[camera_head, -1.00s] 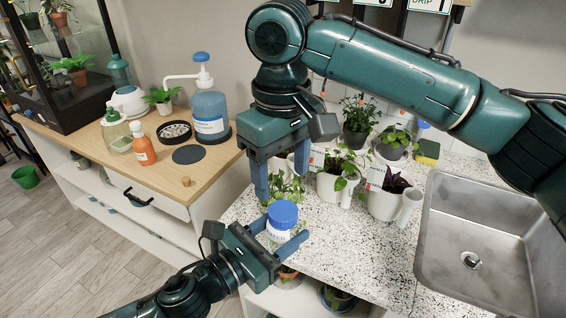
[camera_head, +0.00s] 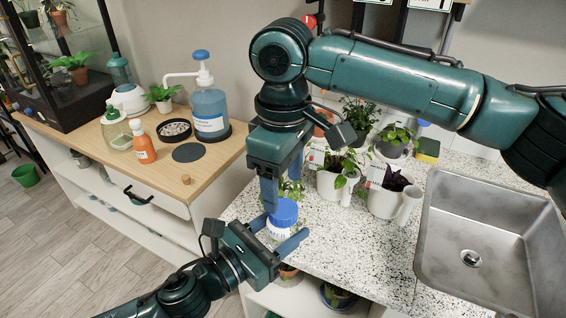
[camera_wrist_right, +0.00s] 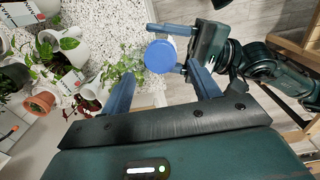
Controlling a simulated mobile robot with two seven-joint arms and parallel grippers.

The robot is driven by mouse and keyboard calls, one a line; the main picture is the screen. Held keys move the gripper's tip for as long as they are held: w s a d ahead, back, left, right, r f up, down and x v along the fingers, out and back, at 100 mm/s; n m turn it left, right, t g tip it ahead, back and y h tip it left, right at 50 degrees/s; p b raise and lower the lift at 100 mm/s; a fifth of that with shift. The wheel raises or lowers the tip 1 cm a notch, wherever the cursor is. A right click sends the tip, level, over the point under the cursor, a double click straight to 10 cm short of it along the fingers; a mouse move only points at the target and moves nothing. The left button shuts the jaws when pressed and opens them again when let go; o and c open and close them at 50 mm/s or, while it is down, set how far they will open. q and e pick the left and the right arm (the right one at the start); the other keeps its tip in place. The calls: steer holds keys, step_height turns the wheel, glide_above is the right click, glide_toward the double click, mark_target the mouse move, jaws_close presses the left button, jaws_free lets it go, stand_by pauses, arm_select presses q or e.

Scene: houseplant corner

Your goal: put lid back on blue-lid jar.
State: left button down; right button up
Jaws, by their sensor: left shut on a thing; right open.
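The jar (camera_head: 279,232) has a white label and a round blue lid (camera_head: 285,211) on top. I cannot tell whether the lid is fastened. My left gripper (camera_head: 284,228) is shut on the jar and holds it upright at the counter's front left corner. My right gripper (camera_head: 284,194) is open, pointing down over the lid, with one finger close to the lid's left side. In the right wrist view, the lid (camera_wrist_right: 160,56) shows between my right gripper's spread fingers (camera_wrist_right: 163,88), apart from both. The jar body is hidden under the lid there.
Potted plants (camera_head: 335,178) stand on the speckled counter (camera_head: 345,240) just behind and right of the jar. A steel sink (camera_head: 485,225) is at the right. A wooden cabinet top (camera_head: 200,172) at the left holds a pump bottle (camera_head: 209,112) and an orange bottle (camera_head: 144,146).

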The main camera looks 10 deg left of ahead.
mark_target(284, 208)
steer(key=shift+f, duration=2.35)
steer(key=shift+c, duration=0.5)
steer(key=c, duration=0.9)
steer(key=o, duration=1.1)
steer(key=shift+o, duration=0.2)
step_height(284, 208, up, 12)
